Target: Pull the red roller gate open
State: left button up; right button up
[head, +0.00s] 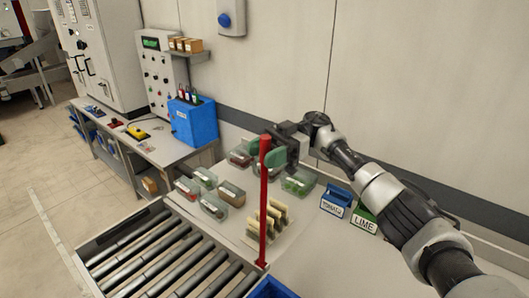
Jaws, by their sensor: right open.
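The red roller gate shows as a thin upright red post (263,205) at the right end of the roller conveyor (165,250). My right gripper (275,150) comes in from the right and is at the top of the post. Its jaws are open, with greenish finger pads beside the red bar. I cannot tell whether the bar is between the fingers or only in front of them. My left gripper is not in view.
Behind the post, a pale table (290,225) holds several clear trays and upright cards. Blue and green labelled bins (336,201) stand under my right arm. A blue crate edge (272,288) is at the bottom. A grey workbench with a blue box (193,122) is at the back left.

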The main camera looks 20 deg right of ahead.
aim_at(267, 134)
jog(key=shift+r+b, duration=0.5)
jog(key=shift+r, duration=0.05)
jog(key=r+b, duration=0.2)
jog(key=shift+s+d+r, duration=0.1)
jog(key=shift+d+r, duration=0.1)
jog(key=shift+r, duration=0.2)
jog(key=s+d+r+b, duration=0.4)
jog(key=s+d+r, duration=0.3)
jog(key=s+d, duration=0.1)
